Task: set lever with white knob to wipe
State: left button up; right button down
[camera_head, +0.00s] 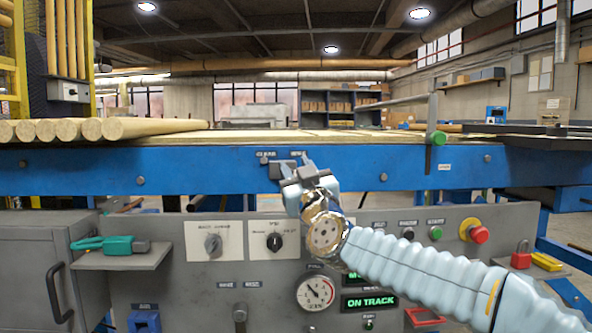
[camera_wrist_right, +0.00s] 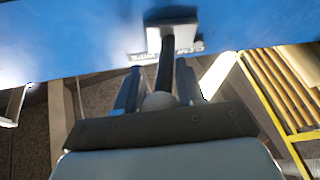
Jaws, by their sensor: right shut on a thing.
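The lever is a dark rod (camera_wrist_right: 166,66) coming out of a pale grey mount on the blue beam, with its white knob (camera_wrist_right: 158,101) at the near end. In the wrist view my right gripper (camera_wrist_right: 158,88) has one finger on each side of the knob and is shut on it. In the head view the right gripper (camera_head: 298,168) is at the beam, just below the CLEAR label (camera_head: 265,155) and WIPE label (camera_head: 298,154), and mostly hides the lever. The rod leans slightly to the wrist view's left; its exact setting is unclear. My left gripper is out of view.
Below the blue beam (camera_head: 100,172), a grey panel carries two dials, a gauge (camera_head: 315,293), a lit ON TRACK sign (camera_head: 370,303) and a red mushroom button (camera_head: 478,234). Round wooden bars (camera_head: 92,130) lie above at left. A green-handled tool (camera_head: 105,244) rests on a shelf.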

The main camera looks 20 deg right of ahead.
jog(key=shift+w+d, duration=0.1)
jog(key=shift+d, duration=0.4)
jog(key=c, duration=0.9)
grip_release()
jog(key=shift+f, duration=0.1)
jog(key=shift+o, duration=0.5)
jog(key=shift+w, duration=0.1)
jog(key=s+d+f+b, duration=0.2)
jog(key=s+f+b, duration=0.1)
jog(key=s, duration=0.4)
jog(key=s+d+f+b, duration=0.2)
jog(key=s+f+b, duration=0.1)
jog(key=s, duration=0.4)
jog(key=shift+d, duration=0.15)
jog(key=v, duration=1.4)
